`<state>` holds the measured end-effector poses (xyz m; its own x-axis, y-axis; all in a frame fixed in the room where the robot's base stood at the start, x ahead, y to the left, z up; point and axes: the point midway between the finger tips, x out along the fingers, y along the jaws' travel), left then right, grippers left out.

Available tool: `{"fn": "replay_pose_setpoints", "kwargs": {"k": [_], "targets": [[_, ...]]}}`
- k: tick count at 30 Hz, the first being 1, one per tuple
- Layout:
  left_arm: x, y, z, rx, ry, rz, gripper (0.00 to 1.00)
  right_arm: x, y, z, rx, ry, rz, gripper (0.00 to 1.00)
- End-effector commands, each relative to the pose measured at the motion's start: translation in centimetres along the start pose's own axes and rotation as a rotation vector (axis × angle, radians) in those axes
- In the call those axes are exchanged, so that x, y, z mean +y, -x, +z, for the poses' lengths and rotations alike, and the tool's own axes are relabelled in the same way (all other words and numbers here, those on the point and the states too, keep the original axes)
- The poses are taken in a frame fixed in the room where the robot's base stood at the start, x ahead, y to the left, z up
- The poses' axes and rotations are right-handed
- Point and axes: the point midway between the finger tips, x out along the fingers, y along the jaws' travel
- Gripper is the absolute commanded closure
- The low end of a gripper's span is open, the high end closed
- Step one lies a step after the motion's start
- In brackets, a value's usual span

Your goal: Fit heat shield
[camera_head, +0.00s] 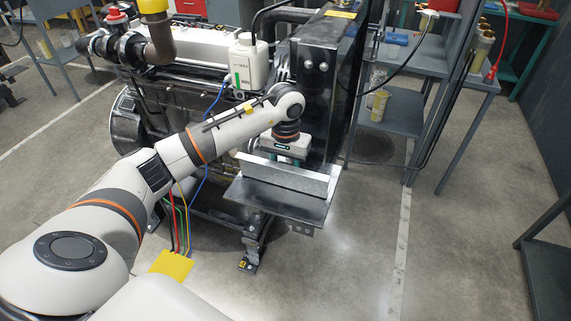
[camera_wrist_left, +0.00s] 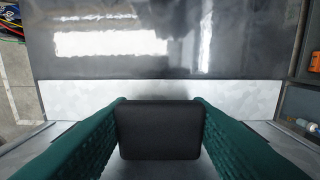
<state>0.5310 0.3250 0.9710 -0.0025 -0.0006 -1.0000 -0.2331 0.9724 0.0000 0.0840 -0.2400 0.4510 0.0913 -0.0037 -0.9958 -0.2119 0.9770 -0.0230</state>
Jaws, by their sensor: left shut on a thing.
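The heat shield appears to be the light grey metal plate (camera_head: 300,178) standing upright above a dark flat shelf at the front of the engine. In the left wrist view it shows as a pale strip (camera_wrist_left: 70,98) across the picture. My left gripper (camera_head: 286,156) is just behind and above the plate, its fingertips partly hidden by it. In the left wrist view the green fingers (camera_wrist_left: 160,130) are shut on a black block, likely the shield's grip (camera_wrist_left: 160,132). Whether the plate touches the shelf is unclear. My right gripper is out of view.
The dark shelf (camera_head: 270,203) juts out below the plate. The engine (camera_head: 180,95) fills the left and middle, with a tall dark panel (camera_head: 325,85) behind the gripper. A white bottle (camera_head: 248,62) stands on it. Grey tables (camera_head: 415,105) stand right; floor in front is clear.

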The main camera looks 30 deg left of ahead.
Motion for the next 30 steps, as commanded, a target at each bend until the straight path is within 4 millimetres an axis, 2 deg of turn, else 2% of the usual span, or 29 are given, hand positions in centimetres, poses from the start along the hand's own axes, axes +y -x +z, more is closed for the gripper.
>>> {"fn": "replay_pose_setpoints", "kwargs": {"k": [11,12,15,24,26,30], "targets": [[0.0,-0.6,0.1,-0.003,0.0,0.0,1.0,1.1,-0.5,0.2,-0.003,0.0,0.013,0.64],[0.0,-0.4,0.0,-0.001,0.0,0.001,0.49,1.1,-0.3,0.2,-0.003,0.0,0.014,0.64],[0.0,-0.4,0.0,-0.001,0.0,0.001,0.34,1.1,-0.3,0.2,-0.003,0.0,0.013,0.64],[0.0,-0.2,0.0,-0.001,0.0,0.0,0.34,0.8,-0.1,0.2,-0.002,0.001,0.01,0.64],[0.0,0.2,0.0,-0.002,0.0,0.0,0.34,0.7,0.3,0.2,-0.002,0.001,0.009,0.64],[0.1,1.8,0.2,-0.008,0.001,0.0,0.34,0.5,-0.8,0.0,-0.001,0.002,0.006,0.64]]}}
